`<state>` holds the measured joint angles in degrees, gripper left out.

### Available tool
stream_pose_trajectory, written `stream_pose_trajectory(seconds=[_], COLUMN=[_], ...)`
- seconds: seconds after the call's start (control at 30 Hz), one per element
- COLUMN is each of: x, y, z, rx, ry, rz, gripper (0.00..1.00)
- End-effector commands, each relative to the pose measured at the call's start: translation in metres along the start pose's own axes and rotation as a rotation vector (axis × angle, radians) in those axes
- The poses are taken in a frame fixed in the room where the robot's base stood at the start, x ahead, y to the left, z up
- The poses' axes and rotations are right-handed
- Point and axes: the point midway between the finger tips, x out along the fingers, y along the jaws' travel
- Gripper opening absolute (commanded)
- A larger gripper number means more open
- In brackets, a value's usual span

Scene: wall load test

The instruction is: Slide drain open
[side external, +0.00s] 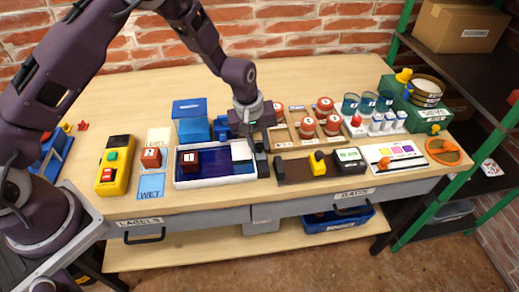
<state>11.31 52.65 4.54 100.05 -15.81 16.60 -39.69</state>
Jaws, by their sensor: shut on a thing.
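A white tray (181,180) with a dark blue inside stands at the front middle of the bench. A dark red block marked 1 (190,161) sits in its left part. My gripper (259,150) reaches down at the tray's right end. It is shut on a small dark part there, which looks like the drain slide. The fingers and dark shapes around them hide most of this part, so I cannot tell how far open the drain is.
A blue stand (190,107) is close behind the tray. Right of my gripper are a dark block with a yellow knob (318,161) and a grey meter (349,159). Red-topped jars (307,127) stand behind. A yellow control box (115,165) is at left.

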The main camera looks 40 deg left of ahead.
Motion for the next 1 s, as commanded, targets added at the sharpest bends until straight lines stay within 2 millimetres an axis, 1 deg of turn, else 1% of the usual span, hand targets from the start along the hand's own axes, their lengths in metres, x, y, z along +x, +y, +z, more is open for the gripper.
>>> stream_pose_trajectory(seconds=[0.03, 0.4, 1.0], x=[-0.001, -0.001, -0.004], y=[0.003, 0.003, 0.004], z=[-0.001, 0.000, 0.021], rx=[0.000, 0.001, 0.001], ry=[0.003, 0.003, 0.004], rz=[0.006, 0.007, 0.009], gripper=[0.00, 0.00, 0.00])
